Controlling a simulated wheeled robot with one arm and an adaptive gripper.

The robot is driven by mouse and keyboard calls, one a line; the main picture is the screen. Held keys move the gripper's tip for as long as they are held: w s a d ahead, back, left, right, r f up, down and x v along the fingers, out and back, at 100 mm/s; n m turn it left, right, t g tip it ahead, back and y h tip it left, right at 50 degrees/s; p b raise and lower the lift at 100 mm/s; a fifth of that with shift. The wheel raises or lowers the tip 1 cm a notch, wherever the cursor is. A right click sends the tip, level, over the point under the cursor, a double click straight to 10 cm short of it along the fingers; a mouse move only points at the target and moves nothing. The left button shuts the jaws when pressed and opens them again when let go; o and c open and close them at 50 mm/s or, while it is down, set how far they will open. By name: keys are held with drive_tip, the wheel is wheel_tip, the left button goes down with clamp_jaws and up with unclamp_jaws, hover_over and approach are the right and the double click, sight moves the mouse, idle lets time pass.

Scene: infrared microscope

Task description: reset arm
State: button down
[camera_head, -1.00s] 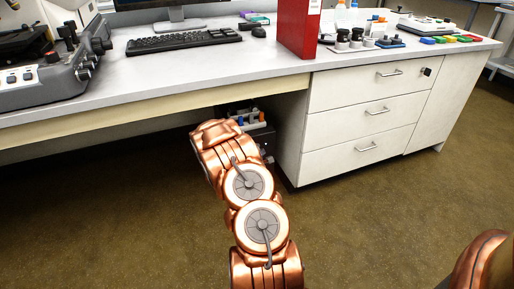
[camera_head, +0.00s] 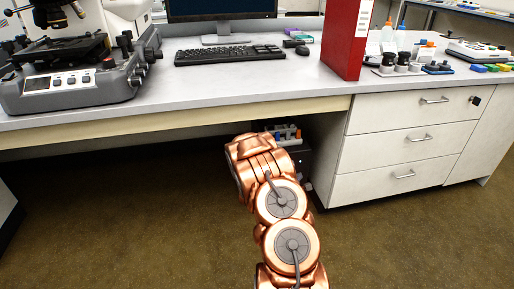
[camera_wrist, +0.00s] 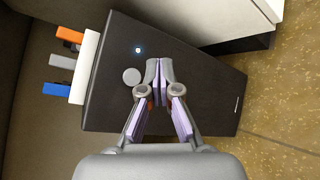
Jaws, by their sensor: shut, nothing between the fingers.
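My gripper (camera_wrist: 157,68) shows in the wrist view with its fingertips together and nothing between them. It points at a black box-shaped unit (camera_wrist: 205,95) with a round grey button and a small lit light. I cannot tell how far the fingertips are from it. In the head view my copper-coloured arm reaches forward and low, toward the space under the bench (camera_head: 230,95), and the gripper itself is hidden there. The black unit (camera_head: 298,160) is partly hidden behind the arm.
A white holder (camera_wrist: 86,68) with orange, grey and blue pieces adjoins the black unit. White drawers (camera_head: 405,145) stand to the right of it. On the bench are a microscope (camera_head: 75,75), a keyboard (camera_head: 228,54) and a red binder (camera_head: 346,38). The floor in front is clear.

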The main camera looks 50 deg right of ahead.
idle(0.3)
drive_tip(key=w+a+r+m+t+y+p, duration=0.1)
drive_tip(key=w+a+r+m+y+p, duration=0.15)
drive_tip(key=w+a+r+p, duration=0.5)
drive_tip(key=w+a+r+m+t+y+p, duration=0.1)
drive_tip(key=w+a+r+y+p, duration=0.25)
drive_tip(key=a+r, duration=0.5)
drive_tip(key=s+a+r+m+y+p, duration=0.2)
drive_tip(key=a+r+y+p, duration=0.4)
drive_tip(key=a+r+p, duration=0.9)
drive_tip(key=s+a+r+m+g+y+p, duration=0.1)
drive_tip(key=s+a+r+g+y+p, duration=0.15)
drive_tip(key=s+a+r, duration=0.65)
drive_tip(key=s+a+r+m+g+y+p, duration=0.1)
drive_tip(key=s+a+r+p, duration=0.4)
drive_tip(key=a+r, duration=0.65)
drive_tip(key=s+a+r+g+p, duration=0.1)
drive_tip(key=s+r+p, duration=0.2)
drive_tip(key=s+r, duration=0.3)
drive_tip(key=s+a+r+m+g+p, duration=0.1)
drive_tip(key=s+r, duration=0.5)
drive_tip(key=s, duration=0.6)
drive_tip(key=shift+s+a+r+g+p, duration=0.15)
drive_tip(key=shift+s+a+g+p, duration=0.4)
drive_tip(key=shift+p, duration=0.7)
